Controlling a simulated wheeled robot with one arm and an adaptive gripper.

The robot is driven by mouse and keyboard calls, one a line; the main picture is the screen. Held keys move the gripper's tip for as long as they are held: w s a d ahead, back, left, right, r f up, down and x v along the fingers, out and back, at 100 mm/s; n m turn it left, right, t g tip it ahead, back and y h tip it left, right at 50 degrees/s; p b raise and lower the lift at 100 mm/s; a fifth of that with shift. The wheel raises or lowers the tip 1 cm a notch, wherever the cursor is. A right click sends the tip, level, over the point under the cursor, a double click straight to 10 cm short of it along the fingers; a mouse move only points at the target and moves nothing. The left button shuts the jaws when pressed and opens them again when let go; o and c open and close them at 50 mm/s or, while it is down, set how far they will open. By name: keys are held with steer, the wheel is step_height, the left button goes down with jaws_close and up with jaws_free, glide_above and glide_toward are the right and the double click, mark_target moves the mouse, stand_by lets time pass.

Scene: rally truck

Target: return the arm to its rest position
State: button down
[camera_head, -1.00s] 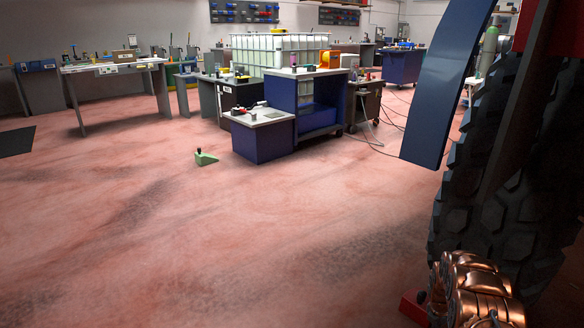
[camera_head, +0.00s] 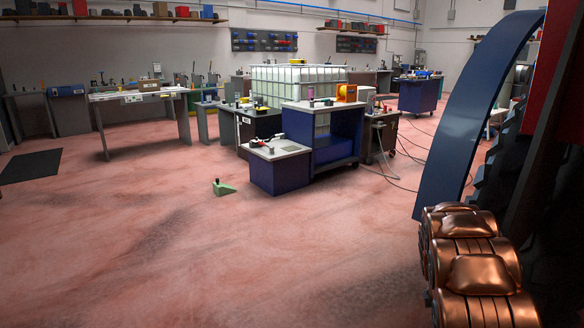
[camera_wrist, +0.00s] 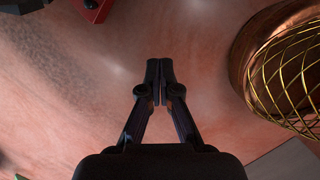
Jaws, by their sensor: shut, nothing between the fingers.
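My gripper (camera_wrist: 160,82) shows in the wrist view, pointing toward the top of the picture. Its two dark fingers are together at the tips, with nothing between them. It is above the reddish floor (camera_wrist: 75,85), touching nothing that I can see. The head view does not show my gripper.
In the head view, the truck's blue curved panel (camera_head: 465,120) and dark tyre (camera_head: 487,165) stand close at the right. A red object (camera_wrist: 92,8) lies at the wrist view's top edge. A green wedge (camera_head: 223,188) is on the floor before a blue cabinet (camera_head: 276,174).

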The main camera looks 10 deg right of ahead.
steer(key=s+a+r+m+y+p, duration=0.1)
steer(key=s+a+r+m+p, duration=0.35)
steer(key=a+r, duration=0.7)
steer(key=s+a+r+m+p, duration=0.3)
steer(key=s+a+r+p, duration=0.4)
steer(key=r, duration=0.7)
steer(key=s+a+r+m+y+p, duration=0.1)
steer(key=s+a+r+m+p, duration=0.1)
steer(key=s+a+r+p, duration=0.2)
steer(key=s+a+r+m+g+y+p, duration=0.1)
steer(key=s+a+r+m+p, duration=0.2)
steer(key=s+a+r, duration=0.7)
steer(key=s+a+p, duration=0.1)
steer(key=s+a, duration=0.2)
steer(key=s, duration=0.2)
steer(key=shift+s+a+m, duration=0.15)
steer(key=shift+s+m, duration=0.1)
steer(key=shift+m, duration=0.1)
